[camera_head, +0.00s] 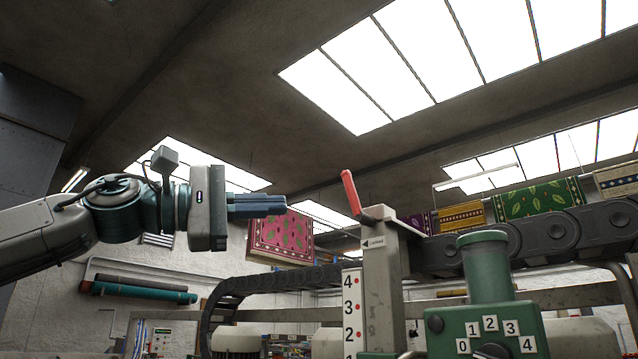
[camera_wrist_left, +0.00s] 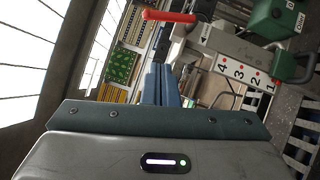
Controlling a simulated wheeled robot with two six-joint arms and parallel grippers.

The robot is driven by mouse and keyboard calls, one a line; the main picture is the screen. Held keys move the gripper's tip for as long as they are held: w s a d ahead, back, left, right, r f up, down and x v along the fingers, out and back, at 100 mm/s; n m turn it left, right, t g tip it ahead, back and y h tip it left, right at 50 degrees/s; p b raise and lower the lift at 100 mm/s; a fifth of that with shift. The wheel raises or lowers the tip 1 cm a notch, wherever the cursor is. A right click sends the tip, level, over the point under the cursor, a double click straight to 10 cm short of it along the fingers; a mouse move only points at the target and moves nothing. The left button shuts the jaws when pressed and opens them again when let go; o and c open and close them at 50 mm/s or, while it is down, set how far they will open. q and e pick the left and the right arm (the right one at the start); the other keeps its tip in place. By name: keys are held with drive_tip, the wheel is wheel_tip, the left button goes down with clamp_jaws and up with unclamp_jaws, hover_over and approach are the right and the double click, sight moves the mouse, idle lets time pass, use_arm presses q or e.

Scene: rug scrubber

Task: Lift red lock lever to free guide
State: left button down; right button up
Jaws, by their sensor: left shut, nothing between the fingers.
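The red lock lever (camera_head: 351,194) stands tilted up and to the left from the top of a grey upright post (camera_head: 381,285) in the head view. A small label with an arrow is on the post below it. The lever also shows in the left wrist view (camera_wrist_left: 169,16), near the top. My left gripper (camera_head: 286,205) is shut and empty, to the left of the lever and apart from it, at about the height of its lower part. Its blue fingers (camera_wrist_left: 160,82) also show in the left wrist view. My right gripper is not in view.
A white number scale (camera_head: 352,310) runs down the post's left side. A green housing (camera_head: 485,290) with a numbered dial stands to the right. A dark cable chain (camera_head: 275,281) passes behind. Patterned rugs (camera_head: 540,199) hang at the back. The space between gripper and lever is clear.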

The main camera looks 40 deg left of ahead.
use_arm(q)
drive_tip(key=w+d+r+p, duration=0.1)
drive_tip(key=w+d+p, duration=0.3)
drive_tip(key=w+d, duration=0.1)
drive_tip(key=shift+d+r+p, duration=0.35)
drive_tip(key=shift+d+p, duration=0.05)
drive_tip(key=shift+d, duration=0.05)
drive_tip(key=shift+w+a, duration=0.1)
drive_tip(key=shift+w, duration=0.1)
